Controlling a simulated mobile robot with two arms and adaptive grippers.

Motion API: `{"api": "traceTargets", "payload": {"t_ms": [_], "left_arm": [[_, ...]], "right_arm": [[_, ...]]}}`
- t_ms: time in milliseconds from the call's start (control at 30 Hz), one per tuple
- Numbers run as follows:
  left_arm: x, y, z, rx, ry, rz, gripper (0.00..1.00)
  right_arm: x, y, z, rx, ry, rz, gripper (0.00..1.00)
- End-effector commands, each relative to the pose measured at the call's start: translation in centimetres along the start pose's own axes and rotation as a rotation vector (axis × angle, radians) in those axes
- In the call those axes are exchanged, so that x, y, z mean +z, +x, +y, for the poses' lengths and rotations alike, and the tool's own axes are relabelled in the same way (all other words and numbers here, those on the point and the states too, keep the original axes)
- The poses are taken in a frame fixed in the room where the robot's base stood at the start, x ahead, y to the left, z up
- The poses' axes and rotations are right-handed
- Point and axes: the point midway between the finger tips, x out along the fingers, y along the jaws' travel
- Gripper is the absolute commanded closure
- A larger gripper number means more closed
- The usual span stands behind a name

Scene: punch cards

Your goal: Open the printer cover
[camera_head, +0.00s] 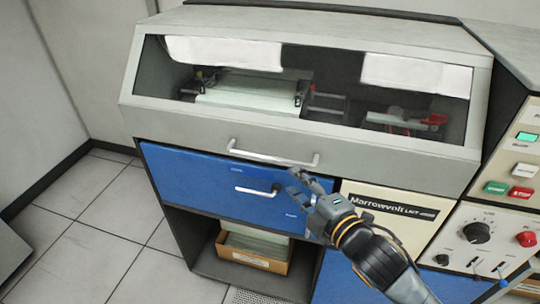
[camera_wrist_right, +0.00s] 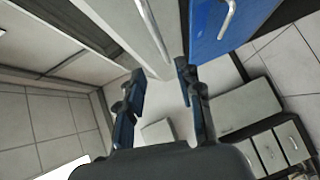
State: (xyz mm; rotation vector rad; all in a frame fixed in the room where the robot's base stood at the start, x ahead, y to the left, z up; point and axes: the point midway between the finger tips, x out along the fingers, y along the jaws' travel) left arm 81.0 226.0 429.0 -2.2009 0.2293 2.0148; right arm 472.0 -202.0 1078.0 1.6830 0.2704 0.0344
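The printer cover (camera_head: 395,152) is a grey sloped hood with a wide window, and it is down. Its silver bar handle (camera_head: 272,156) runs along the lower front; a silver bar also shows at the top of the right wrist view (camera_wrist_right: 150,22). My right gripper (camera_head: 291,181) is open and empty, just below the right end of that handle and in front of the blue drawer. In the right wrist view its two fingers (camera_wrist_right: 160,72) stand apart with nothing between them. My left gripper is in neither view.
A blue drawer (camera_head: 190,175) with its own handle (camera_head: 257,191) lies right below the cover. A cardboard box (camera_head: 252,257) sits on the open shelf underneath. A control panel (camera_head: 490,238) with knobs and buttons is at right. Tiled floor (camera_head: 95,225) is clear at left.

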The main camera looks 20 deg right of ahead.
Motion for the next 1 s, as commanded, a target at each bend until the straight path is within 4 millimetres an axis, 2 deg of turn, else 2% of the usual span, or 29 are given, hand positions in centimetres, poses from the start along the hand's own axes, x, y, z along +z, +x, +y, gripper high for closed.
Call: {"api": "traceTargets", "payload": {"t_ms": [300,500,700,1000], "left_arm": [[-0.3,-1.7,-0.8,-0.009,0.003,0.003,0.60],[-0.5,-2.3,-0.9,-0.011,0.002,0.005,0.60],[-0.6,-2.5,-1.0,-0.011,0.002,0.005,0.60],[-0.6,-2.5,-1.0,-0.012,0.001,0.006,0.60]], "right_arm": [[-0.1,6.7,0.3,0.000,0.006,0.000,0.64],[-0.1,10.3,0.1,0.000,0.006,0.000,0.64],[-0.1,12.1,0.0,-0.002,0.006,0.001,0.64],[-0.1,12.4,-0.1,-0.001,0.005,0.001,0.64]]}}
